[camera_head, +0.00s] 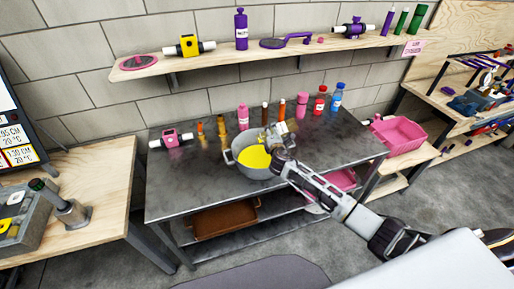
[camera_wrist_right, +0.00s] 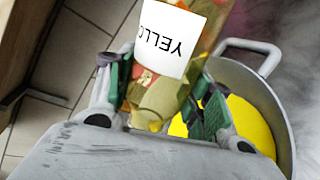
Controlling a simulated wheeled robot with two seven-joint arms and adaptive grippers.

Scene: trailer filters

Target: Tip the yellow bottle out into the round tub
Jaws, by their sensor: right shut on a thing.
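The round grey tub (camera_head: 240,167) stands on the dark metal table with yellow contents (camera_head: 255,157) inside. My right gripper (camera_head: 277,141) is at the tub's back right rim in the head view. In the right wrist view it (camera_wrist_right: 160,100) is shut on the yellow bottle (camera_wrist_right: 172,40), a see-through yellowish bottle whose white label reads upside down. The tub's rim and handle (camera_wrist_right: 250,46) and its yellow contents (camera_wrist_right: 250,122) lie right of and beyond the bottle. The bottle's mouth is hidden, and I cannot see any stream. My left gripper is not in view.
A pink bottle (camera_head: 243,117), a red bottle (camera_head: 321,101) and a blue bottle (camera_head: 336,97) stand along the table's back. A pink clamp-like part (camera_head: 171,138) is at the left. A pink basket (camera_head: 400,134) is at the right. The table's front left is clear.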

